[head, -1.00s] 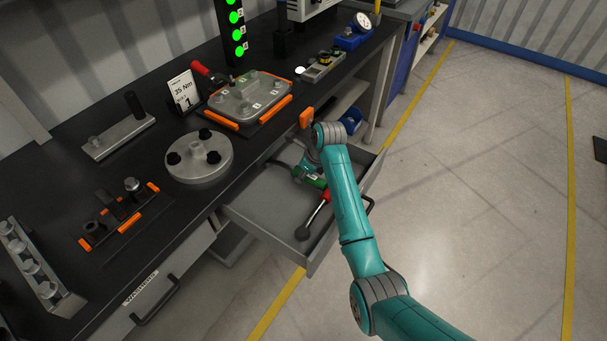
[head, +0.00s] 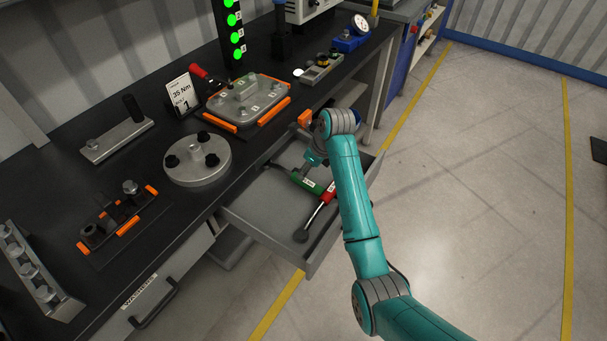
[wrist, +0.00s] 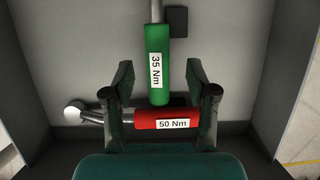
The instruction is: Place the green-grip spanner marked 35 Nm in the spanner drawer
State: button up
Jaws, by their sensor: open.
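The green-grip spanner (head: 306,182) lies in the open spanner drawer (head: 258,208); its label reads 35 Nm in the wrist view (wrist: 158,65). A red-grip spanner (head: 327,194) marked 50 Nm lies beside it at an angle and crosses below the green grip's end in the wrist view (wrist: 160,120). My gripper (head: 314,160) is over the drawer. In the wrist view its open fingers (wrist: 160,80) stand apart on either side of the green grip, with gaps to both sides. My arm hides part of the drawer's right side.
The black bench (head: 140,190) runs along the left, with a round flange (head: 197,168), an orange-edged plate (head: 245,100) and a 35 Nm card (head: 182,94) on it. A closed drawer labelled washers (head: 140,290) is at lower left.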

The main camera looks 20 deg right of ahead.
jog(key=v, duration=0.6)
jog(key=shift+f, duration=0.1)
dwell(0.3)
